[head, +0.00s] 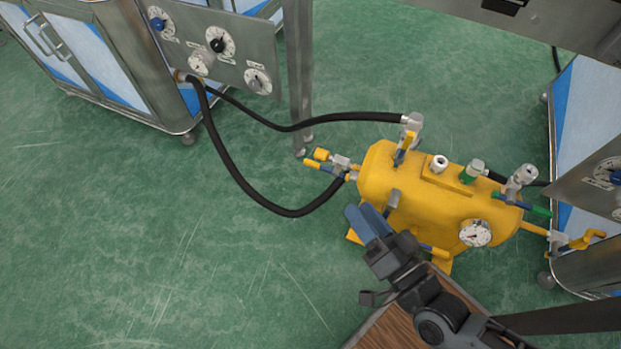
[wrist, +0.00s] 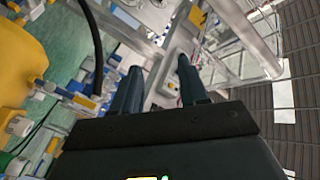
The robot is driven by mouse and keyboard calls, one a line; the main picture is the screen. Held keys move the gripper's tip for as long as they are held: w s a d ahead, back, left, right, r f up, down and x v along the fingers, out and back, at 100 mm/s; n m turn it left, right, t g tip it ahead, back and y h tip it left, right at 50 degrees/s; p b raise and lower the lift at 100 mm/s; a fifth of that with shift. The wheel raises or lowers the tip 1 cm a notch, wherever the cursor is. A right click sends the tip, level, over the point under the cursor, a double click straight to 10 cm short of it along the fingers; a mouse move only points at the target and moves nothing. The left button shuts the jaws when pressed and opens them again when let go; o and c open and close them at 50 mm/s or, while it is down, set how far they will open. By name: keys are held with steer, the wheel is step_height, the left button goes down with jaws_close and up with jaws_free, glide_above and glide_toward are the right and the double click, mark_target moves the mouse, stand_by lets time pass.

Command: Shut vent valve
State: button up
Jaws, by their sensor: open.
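A yellow tank (head: 400,185) stands on the floor at right of centre in the head view, with several small valves. One with a yellow lever (head: 405,148) is at its upper left, one with yellow parts (head: 322,157) at its left end. A green-handled one (head: 536,210) and a yellow-handled one (head: 585,240) are at the right. I cannot tell which is the vent valve. My gripper (head: 362,212) is open, its blue fingers in front of the tank's lower left, with nothing between them. In the wrist view, the fingers (wrist: 160,68) are apart and the tank (wrist: 22,60) is at left.
Black hoses (head: 240,185) run from a steel panel (head: 215,55) with knobs and gauges to the tank. A pressure gauge (head: 475,233) is on the tank's front. Another cabinet (head: 590,120) is close at right. The green floor (head: 150,250) at left is clear.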

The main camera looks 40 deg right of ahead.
steer(key=w+d+f+m+g+h+b, duration=0.1)
steer(key=w+d+f+m+h+b, duration=0.15)
steer(key=w+f+m+b, duration=0.55)
steer(key=w+d+f+m+h+b, duration=0.1)
steer(key=w+d+f+h, duration=0.3)
steer(key=f, duration=0.7)
steer(key=m+g+h+b, duration=0.3)
steer(key=m+g+b, duration=0.1)
steer(key=m+b, duration=0.3)
glide_toward(312, 167)
steer(key=x, duration=0.2)
steer(key=shift+y, duration=0.25)
steer(key=shift+r+b+x, duration=0.2)
steer(key=shift+b+x, duration=1)
steer(key=shift+x, duration=2.5)
jaws_close()
